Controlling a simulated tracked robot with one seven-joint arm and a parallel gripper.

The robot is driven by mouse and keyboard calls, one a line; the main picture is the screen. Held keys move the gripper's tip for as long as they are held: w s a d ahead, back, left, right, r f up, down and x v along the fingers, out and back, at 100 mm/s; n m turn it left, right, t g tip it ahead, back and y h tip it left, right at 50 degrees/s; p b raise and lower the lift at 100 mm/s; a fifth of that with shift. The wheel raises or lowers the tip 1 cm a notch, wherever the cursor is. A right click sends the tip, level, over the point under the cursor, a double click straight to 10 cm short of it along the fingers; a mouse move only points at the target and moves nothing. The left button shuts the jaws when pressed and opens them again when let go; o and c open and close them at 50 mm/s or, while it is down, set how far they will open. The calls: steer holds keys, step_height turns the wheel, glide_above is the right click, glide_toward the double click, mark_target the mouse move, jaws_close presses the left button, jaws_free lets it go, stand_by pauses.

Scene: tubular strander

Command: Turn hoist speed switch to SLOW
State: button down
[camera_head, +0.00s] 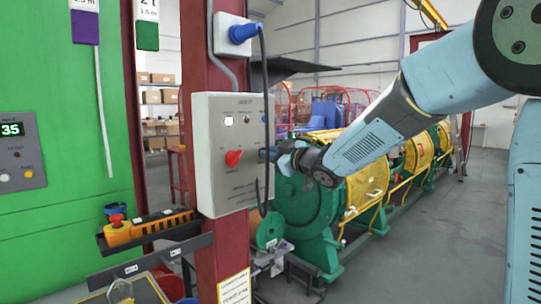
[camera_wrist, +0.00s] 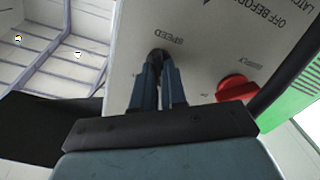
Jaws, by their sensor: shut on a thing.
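The hoist control box (camera_head: 215,140) is a grey box on a red column in the head view, and its face (camera_wrist: 205,25) fills much of the wrist view. The black speed switch (camera_wrist: 158,54) sits by a label that seems to read SPEED. My gripper (camera_wrist: 159,70) is shut on it, with both dark fingers around the small knob. In the head view my gripper (camera_head: 270,154) reaches the box's right part from the right. The fingers mostly hide the knob, so I cannot tell which way it points.
A red rotary knob (camera_head: 233,158) is left of my gripper on the same box; it shows close beside the fingers in the wrist view (camera_wrist: 237,87). A black cable (camera_head: 265,90) hangs from a blue plug (camera_head: 243,33) past the box. An orange pendant (camera_head: 150,227) lies on a shelf below.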

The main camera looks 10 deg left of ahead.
steer(key=shift+f, duration=0.2)
steer(key=c, duration=1.2)
jaws_free()
steer(key=shift+r, duration=0.1)
steer(key=shift+d, duration=0.1)
steer(key=v, duration=1.3)
steer(key=shift+s+d, duration=0.2)
steer(key=shift+d, duration=0.05)
